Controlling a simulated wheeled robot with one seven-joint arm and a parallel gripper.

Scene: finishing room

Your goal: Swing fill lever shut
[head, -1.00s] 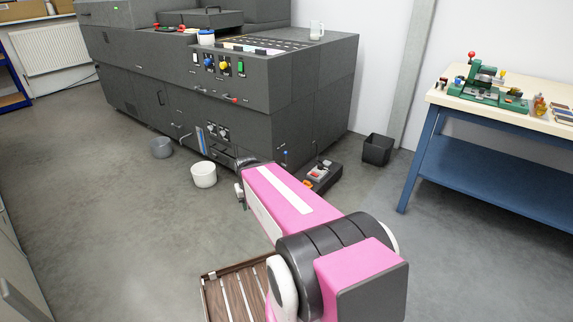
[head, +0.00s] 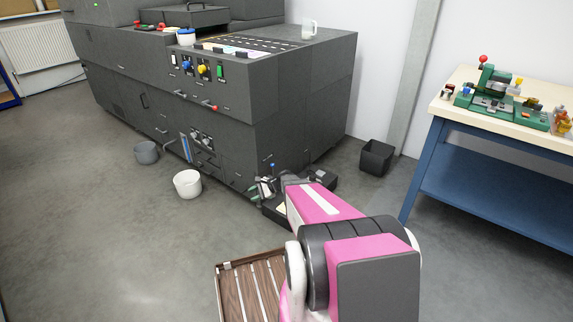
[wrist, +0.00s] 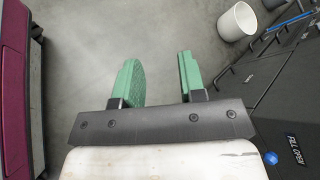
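The fill lever's blue knob (wrist: 270,158) shows at the lower right of the wrist view, on the dark machine front beside a label reading "FILL OPEN". In the head view a small blue knob (head: 272,165) shows low on the machine's front, just above my gripper (head: 264,189). In the wrist view my gripper (wrist: 160,80) has its two green fingers apart, with only floor between them. The knob lies to the right of the fingers and behind their tips, not touching them. The lever's arm is not clearly visible.
The dark machine (head: 300,95) stands close ahead. A white bucket (head: 187,184) and a grey bucket (head: 146,153) are on the floor to its front left. A black bin (head: 376,158) and a blue workbench (head: 480,185) stand right. A slatted wooden tray (head: 245,290) is near my arm.

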